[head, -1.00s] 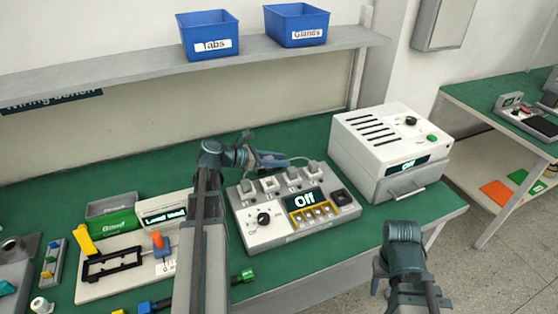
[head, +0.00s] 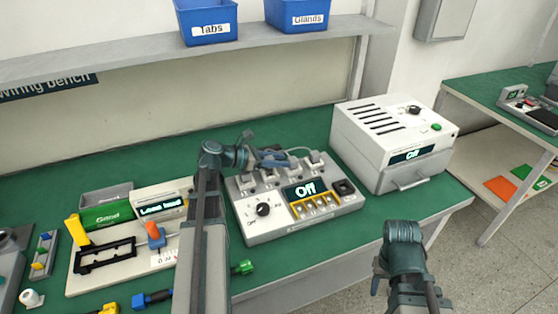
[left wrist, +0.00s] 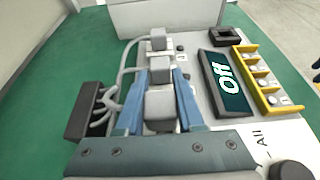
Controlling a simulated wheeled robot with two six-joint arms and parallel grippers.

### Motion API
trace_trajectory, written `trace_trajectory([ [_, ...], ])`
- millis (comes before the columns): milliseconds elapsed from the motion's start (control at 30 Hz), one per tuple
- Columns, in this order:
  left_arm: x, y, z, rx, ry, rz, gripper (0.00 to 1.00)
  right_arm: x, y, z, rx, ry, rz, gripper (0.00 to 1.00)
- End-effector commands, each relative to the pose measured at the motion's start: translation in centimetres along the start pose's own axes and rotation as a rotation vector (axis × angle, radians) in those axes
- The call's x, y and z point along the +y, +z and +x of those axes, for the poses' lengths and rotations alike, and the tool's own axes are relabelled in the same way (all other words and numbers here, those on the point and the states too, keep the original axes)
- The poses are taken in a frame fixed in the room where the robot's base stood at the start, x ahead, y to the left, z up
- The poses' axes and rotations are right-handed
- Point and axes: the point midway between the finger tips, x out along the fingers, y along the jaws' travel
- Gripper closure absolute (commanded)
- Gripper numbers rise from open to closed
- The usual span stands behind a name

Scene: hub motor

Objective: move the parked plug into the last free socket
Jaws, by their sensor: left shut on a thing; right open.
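The grey-white control box (head: 262,232) stands on the green bench with its display reading "Off". A row of pale grey plugs (head: 315,160) lines its back edge. My left gripper (head: 284,158) is over this row. In the left wrist view its blue fingers (left wrist: 161,78) are shut on a grey plug (left wrist: 160,108), with other plugs in line beyond it. Whether the held plug is seated or raised is unclear. Pale cables run to a dark block (left wrist: 88,110). My right gripper (head: 378,284) is open and empty, low at the bench's front right, partly hidden by its arm.
A white unit (head: 395,145) with a handle and "Off" display stands right of the control box. A tray (head: 85,287) with a black fixture and orange knob lies at left. Green and blue connectors lie near the front edge. Blue bins (head: 208,22) sit on the shelf above.

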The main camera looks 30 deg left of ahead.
Motion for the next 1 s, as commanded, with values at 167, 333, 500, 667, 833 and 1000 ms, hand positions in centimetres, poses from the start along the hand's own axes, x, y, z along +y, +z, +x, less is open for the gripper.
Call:
trace_trajectory([
  [167,-0.01,-0.41,0.17,0.0,0.0,0.0,1.0,-0.04,-0.03,0.45,0.0,0.0,0.0,0.5],
  [333,-0.01,-0.54,0.22,0.0,0.0,0.0,1.0,-0.06,-0.03,0.58,0.0,0.0,0.0,0.5],
  [500,-0.01,-0.49,0.2,0.0,0.0,0.0,1.0,-0.05,-0.03,0.53,0.0,0.0,0.0,0.5],
  [667,0.0,-0.49,0.2,0.0,0.0,0.0,1.0,-0.05,-0.03,0.53,0.0,0.0,0.0,0.5],
  [833,0.0,-0.59,0.24,0.0,0.0,0.0,1.0,-0.06,-0.04,0.63,0.0,0.0,0.0,0.5],
  [1000,0.0,-0.58,0.23,0.0,0.0,0.0,0.4,-0.06,-0.04,0.62,0.0,0.0,0.0,0.5],
])
